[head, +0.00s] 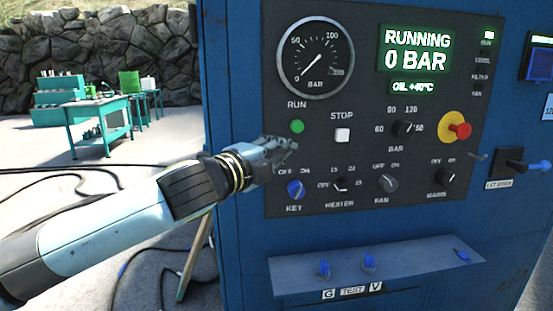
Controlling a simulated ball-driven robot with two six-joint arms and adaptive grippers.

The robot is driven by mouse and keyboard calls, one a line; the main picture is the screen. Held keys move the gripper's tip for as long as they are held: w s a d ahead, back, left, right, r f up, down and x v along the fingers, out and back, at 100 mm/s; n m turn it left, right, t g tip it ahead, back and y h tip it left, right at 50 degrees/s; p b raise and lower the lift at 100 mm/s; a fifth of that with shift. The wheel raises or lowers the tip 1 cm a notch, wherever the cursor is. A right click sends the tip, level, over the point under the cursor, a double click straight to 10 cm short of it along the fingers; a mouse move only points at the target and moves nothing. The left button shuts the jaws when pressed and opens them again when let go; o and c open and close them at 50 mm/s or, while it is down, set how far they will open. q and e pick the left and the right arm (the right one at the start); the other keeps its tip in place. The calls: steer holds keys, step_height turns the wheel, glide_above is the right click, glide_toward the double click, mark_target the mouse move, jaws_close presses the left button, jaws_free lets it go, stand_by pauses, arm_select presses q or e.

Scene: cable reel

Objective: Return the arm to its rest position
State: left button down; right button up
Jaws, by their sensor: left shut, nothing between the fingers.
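My left arm comes in from the left, and my left gripper (290,146) is in front of the dark control panel (360,190) on the blue cabinet. The gripper is shut and empty. It sits below the green RUN button (297,126) and left of the white STOP button (342,135), above the blue KEY switch (295,188). I cannot tell whether it touches the panel. The green display (415,48) reads RUNNING, 0 BAR. The gauge needle (314,62) points to the lower left. My right gripper is not in view.
A sloped shelf (420,268) with blue handles juts from the cabinet below the panel. A red knob (459,131) on yellow and a lever (515,164) are at the right. A teal table (95,110) stands back left. Dark cables (60,172) lie on the ground.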

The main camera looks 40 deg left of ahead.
arm_select(q)
steer(key=shift+s, duration=0.75)
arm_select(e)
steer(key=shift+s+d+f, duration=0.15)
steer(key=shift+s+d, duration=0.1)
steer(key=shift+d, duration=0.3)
